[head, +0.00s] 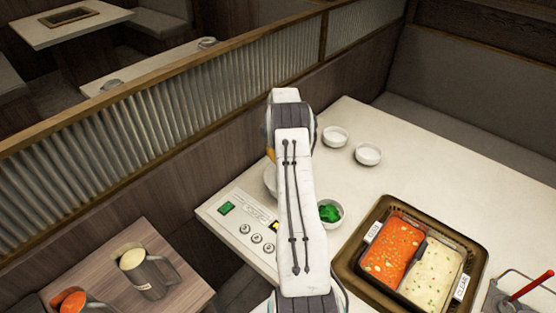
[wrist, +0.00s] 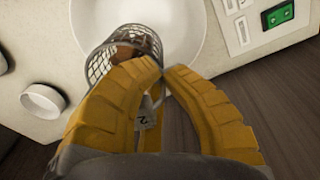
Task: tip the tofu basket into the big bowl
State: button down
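In the wrist view the tofu basket (wrist: 98,66), a round wire-mesh basket with brown pieces inside, hangs over the big bowl (wrist: 190,30), a wide white bowl. The basket looks tilted. My gripper (wrist: 166,72) has yellow fingers closed together around the basket's handle, which is mostly hidden; a small tag marked 2 (wrist: 147,119) shows between them. In the head view my arm hides the basket and most of the big bowl; only the bowl's left edge (head: 270,180) shows.
A bowl of green food (head: 330,212) stands right of my arm, with two small white bowls (head: 335,137) (head: 368,154) behind. A two-part hot pot (head: 425,250) sits at right. A control panel (head: 250,228) lies left; a side table holds a mug (head: 150,276).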

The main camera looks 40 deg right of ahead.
jog(key=r+t+h+b, duration=0.1)
jog(key=b, duration=0.1)
jog(key=r+t+h+b, duration=0.1)
jog(key=t+h+b, duration=0.1)
jog(key=b, duration=0.1)
jog(key=shift+s+a+r+t, duration=0.15)
jog(key=shift+s+t, duration=0.05)
jog(key=shift+t, duration=0.1)
jog(key=shift+r+b, duration=0.1)
jog(key=shift+b, duration=0.4)
jog(key=t+h+b, duration=0.1)
jog(key=b, duration=0.2)
jog(key=r+t+h+b, duration=0.1)
jog(key=b, duration=0.2)
jog(key=shift+s+a+r, duration=0.1)
jog(key=shift+r, duration=0.15)
jog(key=r+t+h+b, duration=0.1)
jog(key=t+h+b, duration=0.1)
jog(key=b, duration=0.8)
jog(key=shift+r+t+b, duration=0.3)
jog(key=shift+b, duration=0.05)
notch_tip(320, 180, up, 2)
jog(key=t+h+b, duration=0.1)
jog(key=b, duration=0.3)
jog(key=t+h+b, duration=0.1)
jog(key=b, duration=0.4)
jog(key=t+h+b, duration=0.1)
jog(key=b, duration=0.4)
jog(key=shift+s+a+r, duration=0.15)
jog(key=shift+r, duration=0.1)
